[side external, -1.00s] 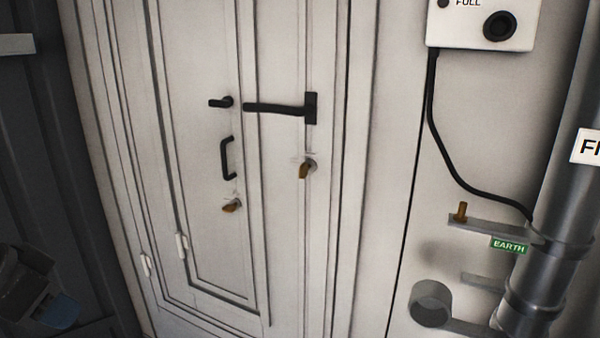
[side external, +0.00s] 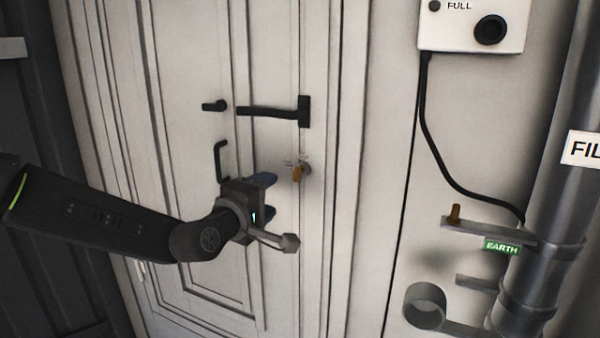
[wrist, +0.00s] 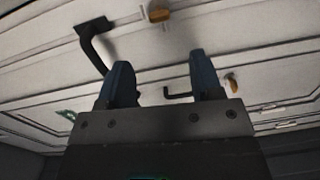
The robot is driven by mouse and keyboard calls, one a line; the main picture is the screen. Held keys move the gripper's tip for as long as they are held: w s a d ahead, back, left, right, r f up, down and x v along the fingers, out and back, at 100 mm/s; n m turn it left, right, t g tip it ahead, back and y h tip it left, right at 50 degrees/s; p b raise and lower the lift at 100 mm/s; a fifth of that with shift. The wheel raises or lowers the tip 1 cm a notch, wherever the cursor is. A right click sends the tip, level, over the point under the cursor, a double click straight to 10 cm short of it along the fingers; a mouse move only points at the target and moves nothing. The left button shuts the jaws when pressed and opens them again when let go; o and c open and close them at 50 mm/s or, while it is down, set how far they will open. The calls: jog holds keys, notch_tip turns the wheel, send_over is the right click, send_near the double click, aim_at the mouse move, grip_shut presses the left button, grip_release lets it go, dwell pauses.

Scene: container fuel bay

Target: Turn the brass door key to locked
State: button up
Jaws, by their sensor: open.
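A brass key (side external: 297,174) sits in a round lock on the white door (side external: 285,60), below the black lever handle (side external: 275,111). Its bow hangs roughly downward in the side view. My gripper (side external: 268,196) is open and empty, to the left of and a little below this key, apart from it. In the wrist view, the key (wrist: 160,14) shows at the top edge, beyond the gap between my blue fingertips (wrist: 163,76). A second brass key (wrist: 233,85) shows right of the fingers there; my gripper hides it in the side view.
A black pull handle (side external: 219,160) and a small black latch (side external: 214,106) stand out from the door near my gripper. To the right are a white box (side external: 470,25) with a cable, a grey pipe (side external: 560,190) and a bracket with a green EARTH label (side external: 502,247).

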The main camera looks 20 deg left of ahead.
aim_at(294, 176)
jog(key=shift+n+y, duration=0.3)
jog(key=shift+n, duration=0.2)
jog(key=w, duration=1.4)
jog(key=shift+w+d+f, duration=0.2)
jog(key=shift+w, duration=0.05)
jog(key=c, duration=0.9)
